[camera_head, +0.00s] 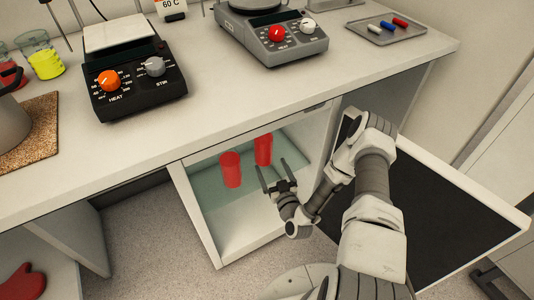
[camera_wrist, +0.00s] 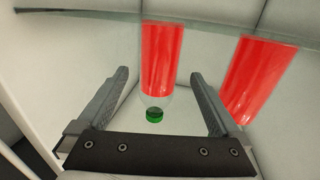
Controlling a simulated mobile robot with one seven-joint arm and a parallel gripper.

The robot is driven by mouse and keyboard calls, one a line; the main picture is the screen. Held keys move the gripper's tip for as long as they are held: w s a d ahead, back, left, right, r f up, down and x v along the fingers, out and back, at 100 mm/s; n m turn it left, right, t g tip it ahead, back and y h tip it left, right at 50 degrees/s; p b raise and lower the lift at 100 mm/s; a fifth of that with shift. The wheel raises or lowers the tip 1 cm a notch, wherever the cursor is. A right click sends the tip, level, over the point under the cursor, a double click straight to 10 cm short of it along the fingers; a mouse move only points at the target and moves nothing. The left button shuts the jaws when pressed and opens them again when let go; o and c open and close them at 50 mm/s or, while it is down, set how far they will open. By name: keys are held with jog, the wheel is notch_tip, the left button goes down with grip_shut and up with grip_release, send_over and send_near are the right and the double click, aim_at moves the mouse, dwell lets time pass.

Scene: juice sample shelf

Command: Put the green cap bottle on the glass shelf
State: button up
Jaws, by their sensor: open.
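A glass shelf (camera_head: 207,195) spans the open cabinet. Two red cylinders, a left one (camera_head: 230,170) and a right one (camera_head: 263,149), stand upright at the shelf in the head view. The wrist view also shows a left red cylinder (camera_wrist: 162,58) and a right one (camera_wrist: 262,75). A green cap (camera_wrist: 155,115) shows just below the left cylinder there, between my fingers in the picture; its bottle's body is not clear. I cannot make out the cap in the head view. My gripper (camera_head: 274,178) is open and empty at the cabinet front, apart from the cylinders.
The counter (camera_head: 220,108) overhangs the cabinet. A black hotplate (camera_head: 130,80) and a grey one (camera_head: 272,38) stand on it. The cabinet's side walls (camera_head: 196,225) bound the opening. The dark open door (camera_head: 435,205) lies to the right of my arm.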

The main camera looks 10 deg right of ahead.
jog(key=shift+s+d, duration=0.15)
jog(key=shift+s, duration=1.2)
jog(key=shift+s, duration=0.1)
